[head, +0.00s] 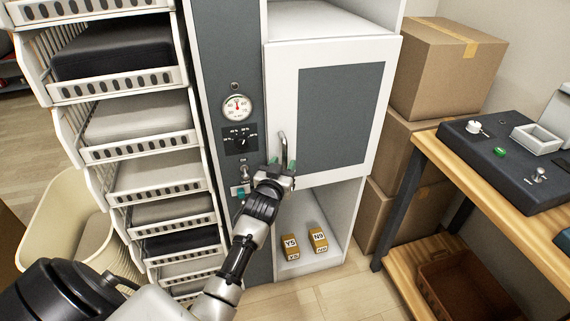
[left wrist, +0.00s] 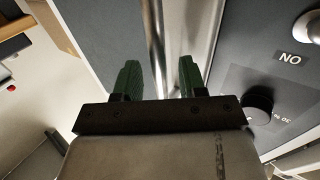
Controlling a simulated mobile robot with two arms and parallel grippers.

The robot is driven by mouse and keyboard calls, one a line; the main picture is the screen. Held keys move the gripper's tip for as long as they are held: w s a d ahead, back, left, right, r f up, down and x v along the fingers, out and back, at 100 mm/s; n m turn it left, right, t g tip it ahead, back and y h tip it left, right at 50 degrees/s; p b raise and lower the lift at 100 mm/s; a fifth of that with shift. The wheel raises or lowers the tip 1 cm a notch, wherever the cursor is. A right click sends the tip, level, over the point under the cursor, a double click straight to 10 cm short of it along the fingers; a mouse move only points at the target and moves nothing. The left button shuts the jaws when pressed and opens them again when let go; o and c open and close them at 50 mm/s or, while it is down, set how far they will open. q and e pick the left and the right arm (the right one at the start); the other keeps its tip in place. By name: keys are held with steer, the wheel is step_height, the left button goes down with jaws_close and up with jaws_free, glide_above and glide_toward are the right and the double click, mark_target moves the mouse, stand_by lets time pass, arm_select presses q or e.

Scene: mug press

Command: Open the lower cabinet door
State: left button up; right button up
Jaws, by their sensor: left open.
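The cabinet door (head: 340,115) has a white frame and a grey panel and looks closed. Its upright metal handle (head: 283,145) is near the door's left edge. My left gripper (head: 281,164) is open at the handle's lower part, its green fingertips on either side of the bar in the picture. In the left wrist view, the handle (left wrist: 168,45) runs up between the two open fingers of the left gripper (left wrist: 159,78). I cannot tell whether the fingers touch it. My right gripper is not in view.
A panel with a gauge (head: 237,107) and a knob is left of the door. White racks (head: 140,150) stand left. Cardboard boxes (head: 445,65) and a wooden table (head: 480,195) stand right.

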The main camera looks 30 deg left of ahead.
arm_select(q)
steer(key=shift+x, duration=0.85)
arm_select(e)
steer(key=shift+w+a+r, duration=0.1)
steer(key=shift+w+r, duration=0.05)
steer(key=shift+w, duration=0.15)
arm_select(q)
jaws_close()
steer(key=shift+s+d, duration=0.1)
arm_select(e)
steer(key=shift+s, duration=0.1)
